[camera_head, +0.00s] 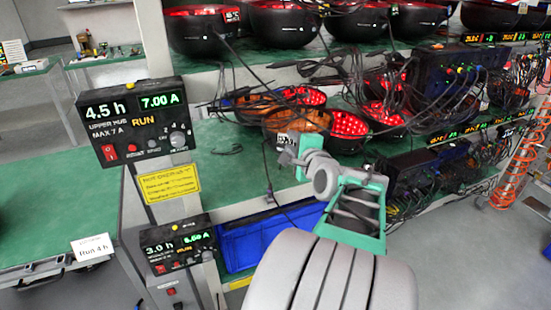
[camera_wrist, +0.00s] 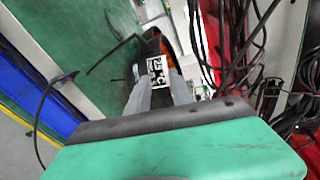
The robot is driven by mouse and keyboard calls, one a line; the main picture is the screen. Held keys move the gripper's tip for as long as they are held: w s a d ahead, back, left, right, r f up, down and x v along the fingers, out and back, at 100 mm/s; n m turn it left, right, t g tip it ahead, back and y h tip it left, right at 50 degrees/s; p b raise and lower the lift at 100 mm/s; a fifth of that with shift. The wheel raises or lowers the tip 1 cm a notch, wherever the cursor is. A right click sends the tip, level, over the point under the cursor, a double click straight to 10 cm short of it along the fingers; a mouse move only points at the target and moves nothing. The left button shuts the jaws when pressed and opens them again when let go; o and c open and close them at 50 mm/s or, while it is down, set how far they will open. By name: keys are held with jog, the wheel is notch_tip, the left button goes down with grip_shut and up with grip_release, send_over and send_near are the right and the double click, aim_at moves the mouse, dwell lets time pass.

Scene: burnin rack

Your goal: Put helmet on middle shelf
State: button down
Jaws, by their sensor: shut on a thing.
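A dark helmet (camera_head: 297,119) with an orange inside lies open side up at the front of the green middle shelf (camera_head: 215,168). I cannot tell whether it rests on the shelf or is just above it. My gripper (camera_head: 287,155) is at its near edge, beside a small white label, and is shut on it. In the wrist view my gripper (camera_wrist: 160,90) has its two grey fingers by the label, with the helmet's orange and black edge (camera_wrist: 166,44) just beyond. Most of the helmet is hidden there.
Other helmets with red lights (camera_head: 349,124) stand close by on the right, among loose black cables. More helmets (camera_head: 285,22) fill the upper shelf. A control box (camera_head: 130,120) stands at the left post. A blue crate (camera_head: 243,245) is below. The shelf's left part is mostly clear.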

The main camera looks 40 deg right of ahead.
aim_at(286, 143)
jog(key=w, duration=0.1)
jog(key=w+f, duration=0.1)
jog(key=w, duration=0.1)
jog(key=w+f, duration=0.1)
jog(key=shift+w+d, duration=0.3)
jog(key=shift+d, duration=0.05)
jog(key=w+f, duration=0.2)
jog(key=w+d+f, duration=0.1)
jog(key=w+f, duration=0.1)
jog(key=f, duration=0.1)
jog(key=shift+w+f, duration=0.25)
jog(key=shift+w, duration=0.05)
jog(key=f, duration=0.3)
jog(key=shift+w+d+f, duration=0.1)
jog(key=shift+w+f, duration=0.1)
jog(key=shift+f, duration=0.05)
jog(key=c, duration=1.4)
grip_release()
jog(key=shift+f, duration=0.2)
jog(key=shift+o, duration=1.4)
